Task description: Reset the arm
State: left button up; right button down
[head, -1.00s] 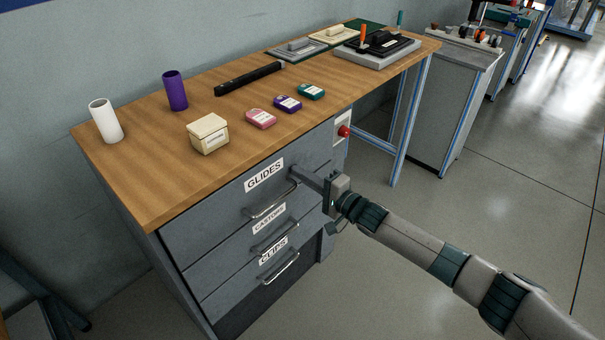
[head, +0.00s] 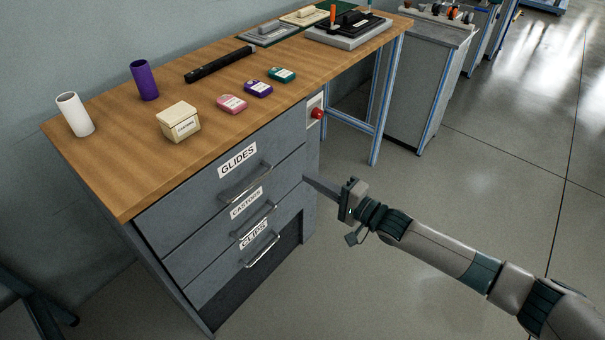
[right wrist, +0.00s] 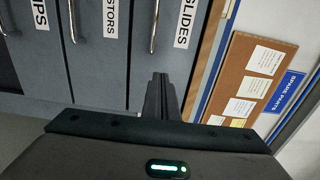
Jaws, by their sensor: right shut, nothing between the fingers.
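My right gripper (head: 312,182) comes in from the right in the head view, its fingers shut and empty in front of the drawer cabinet's right side. In the right wrist view its shut fingers (right wrist: 160,95) point at the cabinet front. The GLIDES drawer (head: 217,189), CASTORS drawer (head: 231,222) and CLIPS drawer (head: 228,262) all look closed. The GLIDES handle (head: 246,184) is left of my fingers and apart from them. My left gripper is not in view.
The wooden bench top (head: 160,185) carries a white cylinder (head: 75,114), a purple cylinder (head: 145,80), a cream box (head: 179,122) and small coloured packs. A red button (head: 317,113) sits on the cabinet's right end. Open floor (head: 420,195) lies to the right.

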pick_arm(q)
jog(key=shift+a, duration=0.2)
pick_arm(e)
jog(key=shift+s+d, duration=0.15)
jog(key=shift+d, duration=0.05)
